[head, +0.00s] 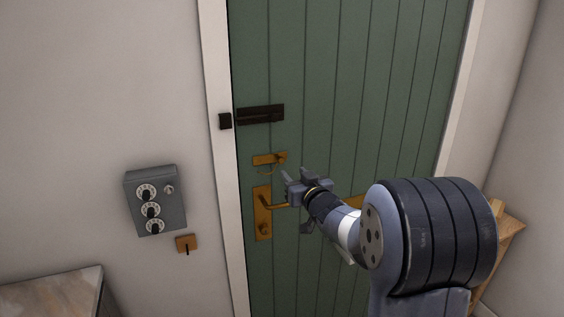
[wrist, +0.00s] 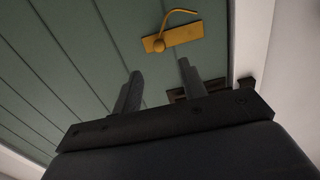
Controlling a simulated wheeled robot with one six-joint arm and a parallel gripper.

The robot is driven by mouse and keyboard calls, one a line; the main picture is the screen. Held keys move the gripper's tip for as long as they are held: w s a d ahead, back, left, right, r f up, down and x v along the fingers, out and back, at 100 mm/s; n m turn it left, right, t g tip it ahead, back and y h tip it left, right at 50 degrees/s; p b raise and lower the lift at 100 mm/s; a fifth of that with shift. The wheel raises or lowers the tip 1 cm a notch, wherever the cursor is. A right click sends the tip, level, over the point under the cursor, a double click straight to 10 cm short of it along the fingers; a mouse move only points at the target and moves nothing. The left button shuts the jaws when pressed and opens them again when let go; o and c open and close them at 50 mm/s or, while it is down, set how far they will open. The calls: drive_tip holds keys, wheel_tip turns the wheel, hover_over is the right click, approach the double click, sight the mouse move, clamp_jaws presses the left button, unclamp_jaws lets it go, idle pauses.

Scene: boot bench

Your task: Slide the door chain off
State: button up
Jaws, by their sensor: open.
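The brass chain plate (head: 262,159) sits on the green door, left of centre, with a round knob (head: 280,158) at its right end. A thin curved brass piece (head: 265,171) hangs below it. In the wrist view the plate (wrist: 184,35) lies beyond the fingertips. There the knob (wrist: 159,46) is at its left end, and the curved piece (wrist: 180,12) arcs from near the knob to the right. My gripper (head: 294,173) is open and empty, just right of and below the plate. Both fingers show in the wrist view (wrist: 160,69), apart from the knob.
A dark sliding bolt (head: 260,114) is above the plate, with its dark keeper (head: 225,121) on the white frame. A brass lever handle (head: 263,213) is below, close to my gripper. A grey dial box (head: 155,200) and a small brass key plate (head: 186,244) are on the left wall.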

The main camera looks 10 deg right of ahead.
sight(282, 161)
drive_tip(key=w, duration=0.2)
drive_tip(key=w+a+p, duration=0.1)
drive_tip(key=w, duration=0.2)
drive_tip(key=w+p, duration=0.1)
drive_tip(key=w, duration=0.2)
drive_tip(key=shift+a, duration=0.3)
clamp_jaws()
